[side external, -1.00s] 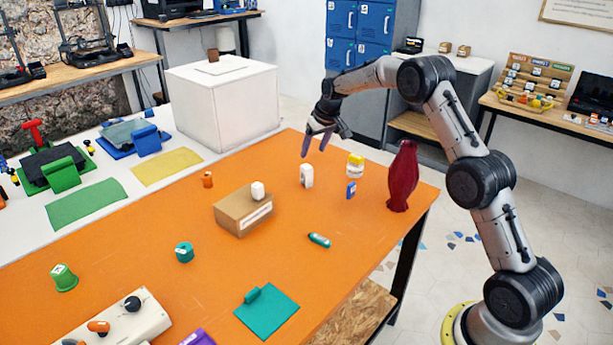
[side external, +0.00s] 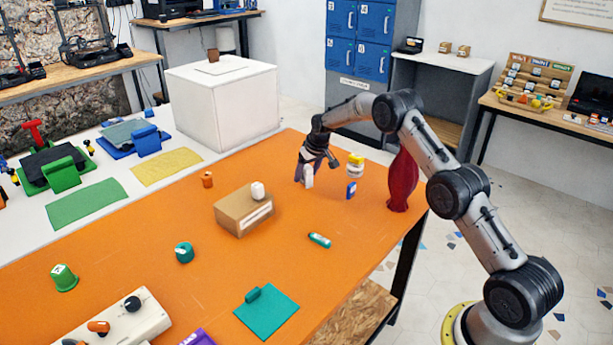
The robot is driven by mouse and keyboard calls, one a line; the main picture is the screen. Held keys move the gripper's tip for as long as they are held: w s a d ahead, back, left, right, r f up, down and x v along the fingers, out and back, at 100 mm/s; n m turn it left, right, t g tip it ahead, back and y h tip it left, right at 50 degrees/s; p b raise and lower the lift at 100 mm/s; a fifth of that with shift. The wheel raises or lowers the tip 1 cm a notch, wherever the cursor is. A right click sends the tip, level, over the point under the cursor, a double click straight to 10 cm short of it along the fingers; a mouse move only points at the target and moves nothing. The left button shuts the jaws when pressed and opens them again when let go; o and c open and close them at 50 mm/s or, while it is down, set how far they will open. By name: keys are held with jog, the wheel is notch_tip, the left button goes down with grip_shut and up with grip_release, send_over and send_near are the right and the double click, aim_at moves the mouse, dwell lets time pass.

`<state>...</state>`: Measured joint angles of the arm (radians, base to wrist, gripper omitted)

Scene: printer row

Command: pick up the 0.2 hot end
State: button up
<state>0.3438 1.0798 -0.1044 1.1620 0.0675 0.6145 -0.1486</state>
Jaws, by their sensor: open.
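The 0.2 marking cannot be read on any piece at this size. A small white piece (side external: 308,178) stands upright on the orange table, directly below my gripper (side external: 315,168). My gripper is open and low over the table, with its fingers spread close about the top of this white piece. The gripper partly hides the piece, and I cannot tell whether they touch. Just to the right stand a small blue piece (side external: 351,190) and a white piece with a yellow top (side external: 356,164).
A dark red vase (side external: 402,182) stands to the right near the table edge. A cardboard box (side external: 243,212) with a white piece (side external: 257,190) on top is at the left. A teal tube (side external: 319,240) lies in front. Bare orange table (side external: 240,265) lies between them.

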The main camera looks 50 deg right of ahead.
grip_shut()
dwell(0.3)
jog(key=shift+r, duration=0.2)
